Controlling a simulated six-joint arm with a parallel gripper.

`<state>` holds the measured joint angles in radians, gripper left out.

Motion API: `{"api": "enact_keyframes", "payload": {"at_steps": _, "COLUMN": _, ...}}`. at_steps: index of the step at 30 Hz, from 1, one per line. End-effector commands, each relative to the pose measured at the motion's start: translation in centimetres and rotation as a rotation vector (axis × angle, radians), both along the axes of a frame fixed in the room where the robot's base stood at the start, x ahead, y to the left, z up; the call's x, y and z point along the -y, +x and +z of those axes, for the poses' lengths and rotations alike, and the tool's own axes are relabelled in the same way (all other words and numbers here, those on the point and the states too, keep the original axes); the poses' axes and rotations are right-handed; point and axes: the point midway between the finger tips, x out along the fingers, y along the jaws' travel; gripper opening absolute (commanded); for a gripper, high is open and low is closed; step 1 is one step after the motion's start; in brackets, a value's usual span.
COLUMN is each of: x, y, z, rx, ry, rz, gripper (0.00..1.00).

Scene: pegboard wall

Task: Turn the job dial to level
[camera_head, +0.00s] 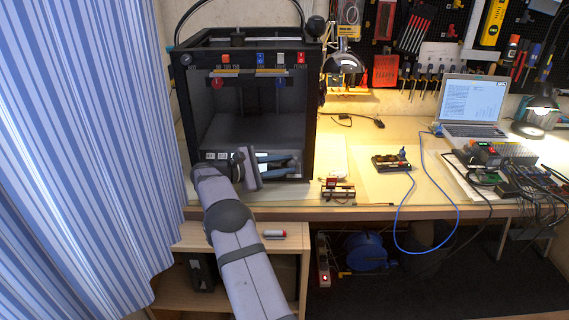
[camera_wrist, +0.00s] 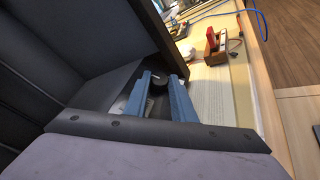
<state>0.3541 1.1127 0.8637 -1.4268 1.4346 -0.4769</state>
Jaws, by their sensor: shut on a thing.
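The job dial (camera_wrist: 158,84) is a dark round knob, seen between the fingertips in the wrist view, low on the front of the black-framed printer (camera_head: 312,110). My gripper (camera_wrist: 160,80) has two blue fingers, one on each side of the knob, and is shut on it. In the head view, my gripper (camera_head: 291,163) reaches to the right across the lower front of the printer, and I cannot make out the dial there. No dial marking or pointer is readable, so I cannot tell its setting.
Coloured switches (camera_head: 262,57) and hanging red and blue tags line the printer's top front. Small pale buttons (camera_head: 215,155) sit at its lower left. A small red-topped device (camera_head: 337,188) stands right of the printer. A striped curtain (camera_head: 80,150) hangs at left; a laptop (camera_head: 470,105) stands far right.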

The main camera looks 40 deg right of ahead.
Motion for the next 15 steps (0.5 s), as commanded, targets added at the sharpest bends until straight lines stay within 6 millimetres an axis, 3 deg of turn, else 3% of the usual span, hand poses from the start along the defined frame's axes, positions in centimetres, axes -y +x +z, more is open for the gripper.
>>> {"api": "enact_keyframes", "payload": {"at_steps": 14, "x": 0.05, "y": 0.05, "z": 0.2, "rx": 0.02, "ry": 0.015, "rz": -0.025, "gripper": 0.01}}
{"api": "enact_keyframes", "payload": {"at_steps": 15, "x": 0.05, "y": 0.05, "z": 0.19, "rx": 0.02, "ry": 0.015, "rz": -0.025, "gripper": 0.28}}
